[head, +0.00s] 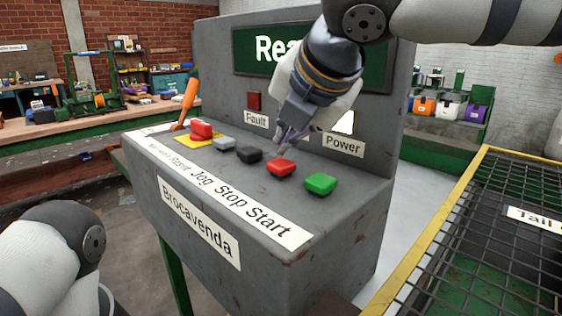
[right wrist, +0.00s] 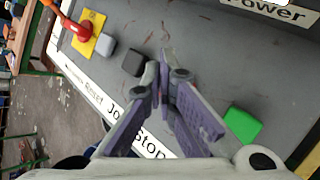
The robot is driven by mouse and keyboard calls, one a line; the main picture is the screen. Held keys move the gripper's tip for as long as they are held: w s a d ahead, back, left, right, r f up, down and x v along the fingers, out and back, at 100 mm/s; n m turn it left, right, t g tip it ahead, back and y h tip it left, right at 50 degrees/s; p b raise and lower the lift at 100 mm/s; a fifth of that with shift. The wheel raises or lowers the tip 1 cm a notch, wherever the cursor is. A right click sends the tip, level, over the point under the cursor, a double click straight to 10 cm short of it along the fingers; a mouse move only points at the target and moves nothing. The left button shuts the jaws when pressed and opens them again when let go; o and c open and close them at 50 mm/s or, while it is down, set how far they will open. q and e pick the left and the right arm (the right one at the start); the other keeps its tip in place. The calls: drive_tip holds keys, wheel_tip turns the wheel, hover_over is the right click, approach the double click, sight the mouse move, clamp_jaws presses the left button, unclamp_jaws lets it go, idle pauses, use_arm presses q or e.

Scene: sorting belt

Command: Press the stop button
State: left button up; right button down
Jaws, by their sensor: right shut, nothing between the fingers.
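The stop button (head: 281,168) is a red square block on the sloped top of the grey console (head: 345,190), above the word Stop on the label strip. My right gripper (head: 284,152) is shut and empty, with its fingertips pointing down at the button's back edge. I cannot tell whether they touch it. The right wrist view shows the shut fingers (right wrist: 163,75) over the panel; the stop button is hidden there behind them. My left arm shows at the lower left, but its gripper is out of view.
The green start button (head: 321,183) is right of the stop button; the black jog button (head: 249,154) and grey reset button (head: 223,143) are left. Farther left are a red button (head: 201,130) on yellow and an orange lever (head: 186,102). A yellow-edged mesh guard (head: 432,245) stands at right.

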sight(286, 162)
drive_tip(key=shift+r, duration=2.55)
